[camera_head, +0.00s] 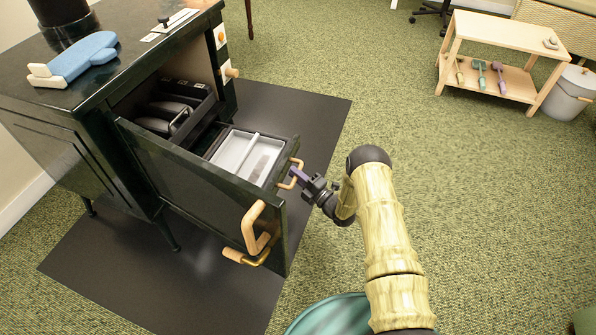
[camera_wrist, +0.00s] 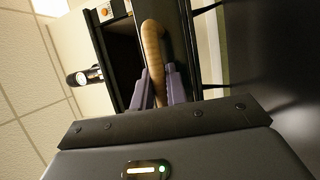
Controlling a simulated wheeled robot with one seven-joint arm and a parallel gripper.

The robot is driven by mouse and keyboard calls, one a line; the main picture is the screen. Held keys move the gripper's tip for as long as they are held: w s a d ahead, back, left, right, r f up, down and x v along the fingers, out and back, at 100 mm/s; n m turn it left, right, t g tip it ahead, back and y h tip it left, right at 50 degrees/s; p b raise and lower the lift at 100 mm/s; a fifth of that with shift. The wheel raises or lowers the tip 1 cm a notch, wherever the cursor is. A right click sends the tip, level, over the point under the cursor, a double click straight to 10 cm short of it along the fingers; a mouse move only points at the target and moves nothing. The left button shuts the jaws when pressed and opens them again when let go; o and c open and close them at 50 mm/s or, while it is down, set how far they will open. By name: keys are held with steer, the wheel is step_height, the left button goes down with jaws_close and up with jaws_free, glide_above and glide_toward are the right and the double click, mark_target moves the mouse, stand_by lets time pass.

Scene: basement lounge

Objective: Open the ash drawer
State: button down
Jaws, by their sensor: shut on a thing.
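The ash drawer (camera_head: 290,151) sticks out of the front of the dark stove (camera_head: 60,125), with a pale grey tray (camera_head: 232,153) inside it. My gripper (camera_head: 299,178) is at the drawer front, its purple fingers shut on the wooden drawer handle (camera_head: 297,164). In the wrist view the fingers (camera_wrist: 160,85) lie on both sides of the curved wooden handle (camera_wrist: 153,45). The back of the drawer is hidden inside the stove.
A dark stove door (camera_head: 205,195) stands swung out beside the drawer, with a wooden handle (camera_head: 257,229) near its outer end. A blue oven mitt (camera_head: 80,60) lies on the stove top. A wooden cart (camera_head: 500,55) stands at the back right. Green carpet right of the stove is clear.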

steer(key=shift+s+d+f, duration=0.2)
steer(key=shift+d, duration=0.05)
steer(key=c, duration=1.4)
jaws_free()
steer(key=shift+w+r, duration=0.1)
steer(key=p+v, duration=0.6)
steer(key=v, duration=1.1)
steer(key=shift+s+d+p, duration=0.15)
steer(key=shift+s+p, duration=0.05)
steer(key=shift+p, duration=0.15)
